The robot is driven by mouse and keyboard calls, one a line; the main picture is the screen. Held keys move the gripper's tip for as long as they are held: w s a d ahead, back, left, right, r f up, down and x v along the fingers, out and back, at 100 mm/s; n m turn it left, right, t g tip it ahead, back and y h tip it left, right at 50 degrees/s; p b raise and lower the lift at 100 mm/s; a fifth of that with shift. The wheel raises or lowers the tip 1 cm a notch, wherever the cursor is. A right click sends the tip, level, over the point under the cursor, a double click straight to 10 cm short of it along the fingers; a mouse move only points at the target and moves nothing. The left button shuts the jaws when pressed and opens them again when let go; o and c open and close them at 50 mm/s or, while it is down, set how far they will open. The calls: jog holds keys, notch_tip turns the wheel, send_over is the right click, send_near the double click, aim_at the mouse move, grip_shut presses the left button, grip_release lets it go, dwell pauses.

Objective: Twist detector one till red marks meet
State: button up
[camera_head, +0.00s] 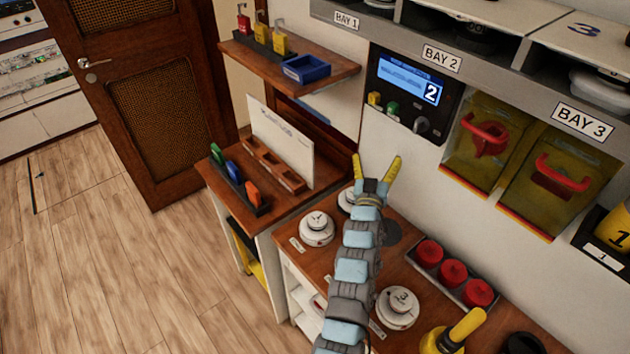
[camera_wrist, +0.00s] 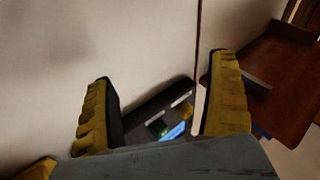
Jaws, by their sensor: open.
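White round detectors rest on the wooden counter (camera_head: 295,258). One detector (camera_head: 317,228) sits at the counter's left end. A second detector (camera_head: 347,199) is partly hidden behind my arm. A third detector (camera_head: 398,307) lies to the right of my arm and seems to bear a 3. The marks on the other two are too small to read, and I cannot make out red marks. My gripper (camera_head: 376,160) is open and empty, raised over the back of the counter, apart from the detectors. In the wrist view my gripper (camera_wrist: 163,70) has its fingers spread, with no detector between them.
A panel with a blue screen (camera_head: 412,83) reads 2 on the wall; it also shows in the wrist view (camera_wrist: 165,115). A shelf (camera_head: 290,62) holds padlocks and a blue bin. Red knobs (camera_head: 453,272) and a yellow-handled tool (camera_head: 455,335) stand right of my arm.

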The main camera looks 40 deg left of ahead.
jog(key=w+a+r+m+g+h+b, duration=0.1)
jog(key=w+a+m+g+h+b, duration=0.2)
jog(key=a, duration=0.7)
jog(key=m+g+h+b, duration=0.2)
jog(key=m+g+h, duration=0.4)
jog(key=m+g, duration=0.85)
send_near(317, 218)
jog(key=shift+n+g, duration=0.35)
jog(key=shift+n, duration=0.1)
jog(key=f+p, duration=0.1)
jog(key=f, duration=0.2)
jog(key=f+p, duration=0.1)
jog(key=f, duration=0.3)
jog(key=f+p, duration=0.2)
jog(key=f, duration=0.2)
jog(key=shift+w+a, duration=0.1)
jog(key=shift+w, duration=0.15)
